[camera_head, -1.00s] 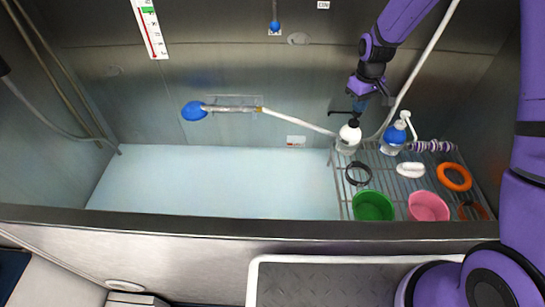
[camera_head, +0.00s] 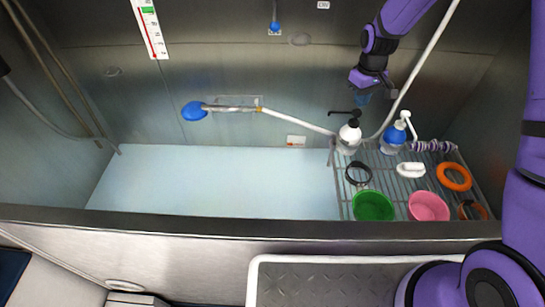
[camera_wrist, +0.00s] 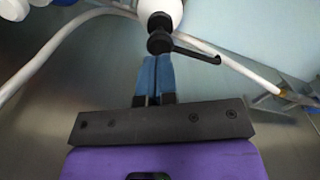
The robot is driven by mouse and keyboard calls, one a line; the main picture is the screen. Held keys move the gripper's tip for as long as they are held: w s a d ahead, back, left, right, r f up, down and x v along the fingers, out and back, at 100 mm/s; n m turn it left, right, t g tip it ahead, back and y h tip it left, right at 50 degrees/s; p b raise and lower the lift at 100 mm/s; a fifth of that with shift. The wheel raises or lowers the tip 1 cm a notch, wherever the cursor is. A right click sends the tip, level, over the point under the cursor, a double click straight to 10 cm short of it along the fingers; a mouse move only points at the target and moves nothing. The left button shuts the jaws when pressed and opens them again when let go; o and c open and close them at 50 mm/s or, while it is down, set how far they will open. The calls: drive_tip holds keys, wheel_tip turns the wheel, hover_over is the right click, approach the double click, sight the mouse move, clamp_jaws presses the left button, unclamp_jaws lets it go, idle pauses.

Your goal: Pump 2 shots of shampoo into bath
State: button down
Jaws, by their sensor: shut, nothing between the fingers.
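A white pump bottle with a black pump top (camera_head: 348,138) stands upright on the wire rack, its black nozzle pointing left over the bath's edge. A blue bottle with a white pump (camera_head: 393,138) stands to its right. No label can be read, so I cannot tell which is the shampoo. The bath (camera_head: 215,185) is a pale, empty-looking basin. My gripper (camera_head: 362,99) is shut and empty, just above and behind the black pump top. In the wrist view its blue fingertips (camera_wrist: 155,59) lie close to the pump head (camera_wrist: 160,43); contact cannot be judged.
The wire rack (camera_head: 403,180) also holds a green bowl (camera_head: 373,205), a pink bowl (camera_head: 428,206), an orange ring (camera_head: 454,177) and a white brush-like item (camera_head: 410,170). A white hose (camera_head: 295,122) runs behind the bottles to a blue shower head (camera_head: 194,111).

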wheel_tip(320, 180, up, 6)
idle(0.6)
idle(0.4)
drive_tip(key=s+d+r+m+t, duration=0.1)
drive_tip(key=s+d+r+m, duration=0.1)
drive_tip(key=s+r, duration=0.65)
drive_tip(key=s+d+r+m+t, duration=0.1)
drive_tip(key=s+d+r+t, duration=0.1)
drive_tip(key=s+r, duration=0.65)
drive_tip(key=s+d+r+m+t, duration=0.1)
drive_tip(key=s+r, duration=0.2)
drive_tip(key=s, duration=0.5)
drive_tip(key=s+d+r+m+t, duration=0.1)
drive_tip(key=s+r, duration=0.3)
drive_tip(key=s, duration=0.5)
drive_tip(key=shift+d+m, duration=0.45)
drive_tip(key=shift+m, duration=0.05)
